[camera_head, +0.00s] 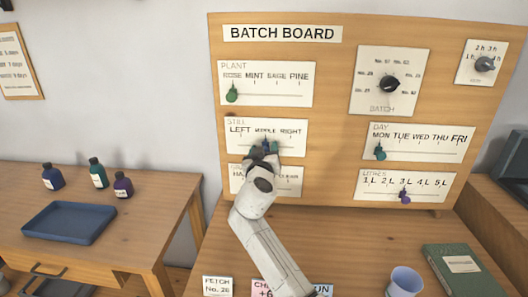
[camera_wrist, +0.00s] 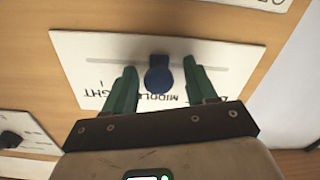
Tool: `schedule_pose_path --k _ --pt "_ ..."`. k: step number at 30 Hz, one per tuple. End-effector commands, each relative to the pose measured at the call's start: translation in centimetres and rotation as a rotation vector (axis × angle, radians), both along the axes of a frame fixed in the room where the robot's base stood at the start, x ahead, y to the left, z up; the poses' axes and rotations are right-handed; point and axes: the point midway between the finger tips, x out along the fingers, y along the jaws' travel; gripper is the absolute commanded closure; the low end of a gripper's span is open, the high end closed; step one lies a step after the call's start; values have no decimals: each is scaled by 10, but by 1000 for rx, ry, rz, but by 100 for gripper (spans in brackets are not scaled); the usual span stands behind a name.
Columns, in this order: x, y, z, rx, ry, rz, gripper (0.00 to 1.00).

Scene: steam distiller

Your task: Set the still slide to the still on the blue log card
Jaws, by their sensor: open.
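The still slide panel (camera_head: 239,142) on the batch board is labelled LEFT, MIDDLE, RIGHT. Its blue knob (camera_wrist: 158,75) is at MIDDLE in the wrist view, where the panel appears upside down. My gripper (camera_head: 264,149) is at this panel. In the wrist view its two green fingers (camera_wrist: 160,70) are open, one on each side of the knob, with a visible gap on both sides. A blue card (camera_head: 324,290) lies at the bottom of the head view. My arm hides most of it and only the letters "UN" show.
Other slides surround the still panel: plant (camera_head: 232,93), day (camera_head: 380,153) and litres (camera_head: 404,197). A white card (camera_head: 217,287) and a pink card (camera_head: 262,288) lie below, beside a cup (camera_head: 404,281) and a green book (camera_head: 463,268). A side table at left holds bottles and a blue tray (camera_head: 69,223).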

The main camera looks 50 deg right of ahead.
Motion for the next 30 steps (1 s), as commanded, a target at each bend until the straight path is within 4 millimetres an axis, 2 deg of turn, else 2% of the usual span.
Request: schedule_pose_path --k 8,21,25,30 --pt "-5 8 0 0 -1 1 44" --pt "-53 69 -2 1 0 2 44" --pt "-62 80 -1 1 1 2 44" --pt "-66 85 0 0 0 0 44"
